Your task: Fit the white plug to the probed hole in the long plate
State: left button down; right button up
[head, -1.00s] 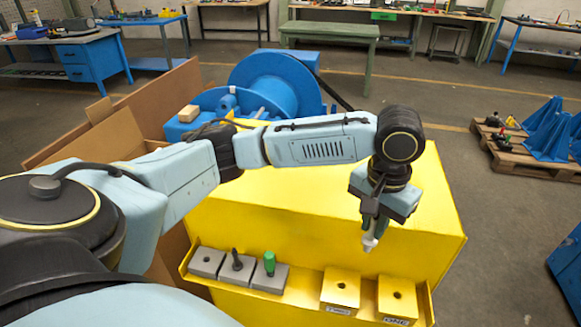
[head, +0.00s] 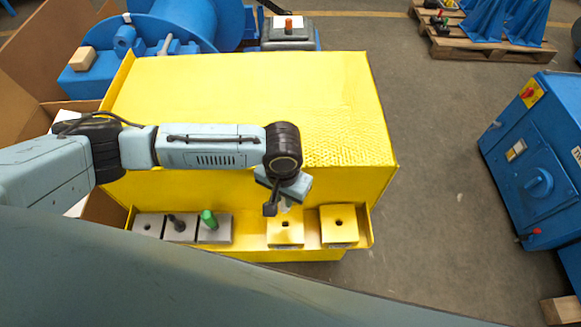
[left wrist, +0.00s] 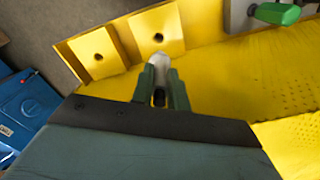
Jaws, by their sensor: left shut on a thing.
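My left gripper (head: 280,204) is shut on the white plug (left wrist: 158,62), which points out from between its green fingers. In the head view the plug (head: 288,207) is mostly hidden by the gripper. The gripper hangs just above and behind the left yellow holed plate (head: 285,239); in the left wrist view the plug tip is apart from that plate's hole (left wrist: 158,37). A second yellow plate (head: 339,237) with one hole stands to its right. I cannot read their labels, so cannot tell which is the long plate. My right gripper is not in view.
Three grey blocks stand on the ledge (head: 255,254) to the left: one with a bare hole (head: 147,228), one with a dark peg (head: 176,220), one with a green peg (head: 209,219). The yellow housing (head: 230,85) rises behind. A blue machine (head: 535,160) stands right.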

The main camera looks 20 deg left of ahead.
aim_at(284, 209)
pick_arm(q)
jog(key=shift+d+f, duration=0.1)
jog(key=shift+f, duration=0.1)
jog(key=shift+s+r, duration=0.1)
jog(key=shift+s, duration=0.35)
jog(key=shift+p, duration=0.35)
jog(key=shift+r+p, duration=0.1)
jog(key=shift+p, duration=0.25)
notch_tip(284, 209, down, 3)
jog(key=shift+r+b, duration=0.1)
jog(key=shift+b, duration=0.7)
jog(key=shift+f+b, duration=0.35)
jog(key=shift+f, duration=0.5)
jog(key=shift+f+b, duration=0.35)
jog(key=shift+f, duration=0.4)
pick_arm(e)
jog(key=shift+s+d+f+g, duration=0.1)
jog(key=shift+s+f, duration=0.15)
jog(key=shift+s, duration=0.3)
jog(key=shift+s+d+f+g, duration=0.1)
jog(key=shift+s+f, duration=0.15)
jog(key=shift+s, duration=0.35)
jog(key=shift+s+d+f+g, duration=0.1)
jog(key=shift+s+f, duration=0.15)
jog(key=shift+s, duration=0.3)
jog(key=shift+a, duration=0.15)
